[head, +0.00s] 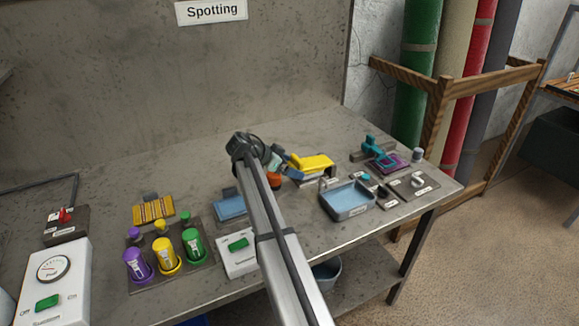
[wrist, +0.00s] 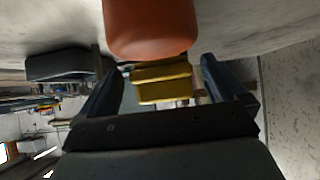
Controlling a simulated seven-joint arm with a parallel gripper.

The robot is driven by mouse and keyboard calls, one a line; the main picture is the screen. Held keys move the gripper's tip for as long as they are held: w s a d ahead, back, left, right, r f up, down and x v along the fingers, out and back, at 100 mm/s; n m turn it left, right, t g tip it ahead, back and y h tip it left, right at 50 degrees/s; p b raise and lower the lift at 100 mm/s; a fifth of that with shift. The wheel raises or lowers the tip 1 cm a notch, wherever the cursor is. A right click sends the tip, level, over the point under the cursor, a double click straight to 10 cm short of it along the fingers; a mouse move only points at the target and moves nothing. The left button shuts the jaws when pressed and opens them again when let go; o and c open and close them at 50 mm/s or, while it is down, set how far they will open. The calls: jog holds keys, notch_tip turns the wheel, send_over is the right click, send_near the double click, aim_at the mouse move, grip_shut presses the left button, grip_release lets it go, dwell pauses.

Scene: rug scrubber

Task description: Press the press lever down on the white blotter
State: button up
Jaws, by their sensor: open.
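A yellow lever-like piece (head: 312,163) stands over a pale base near the middle of the bench; I take it as the press lever. An orange rounded knob (head: 273,180) shows beside it. In the wrist view the orange knob (wrist: 150,28) is large and close, just beyond the fingertips, with a yellow block (wrist: 162,82) below it between the fingers in the picture. My gripper (head: 288,160) is open, its two dark fingers (wrist: 163,80) apart with nothing clamped. I cannot tell whether it touches the knob. The white blotter is mostly hidden behind my gripper and the yellow piece.
A blue-grey tray (head: 347,213) stands to the right, with small labelled items and a teal device (head: 372,146) beyond. A blue pad (head: 229,206), a white switch box (head: 238,262) and coloured bottles (head: 193,245) stand to the left. The back of the bench is clear.

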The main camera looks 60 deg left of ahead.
jog(key=v, duration=1.4)
